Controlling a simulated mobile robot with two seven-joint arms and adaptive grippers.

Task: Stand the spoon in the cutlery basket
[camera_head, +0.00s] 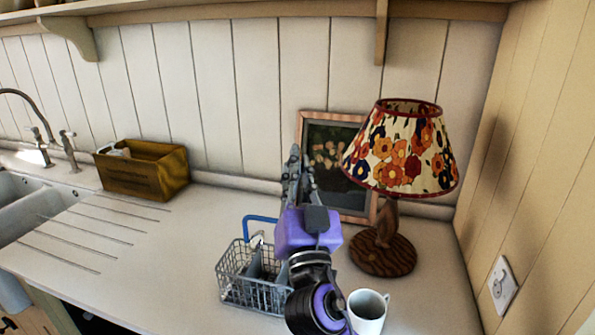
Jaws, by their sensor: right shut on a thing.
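The cutlery basket (232,288) is a grey wire basket with a blue handle, standing upright on the counter in front of the wall. A small pale shape shows at its back, too small to name. My right gripper (294,160) reaches in from the bottom, above and just right of the basket, fingers pointing up and away. Its purple body covers the basket's right side and part of the handle. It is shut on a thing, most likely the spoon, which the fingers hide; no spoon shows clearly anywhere. My left gripper is out of view.
A white mug (368,312) stands close right of my arm. A lamp with a floral shade (402,150) and a framed picture (350,200) stand behind. A wooden box (143,172) and a sink (25,205) are left. The counter between sink and basket is clear.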

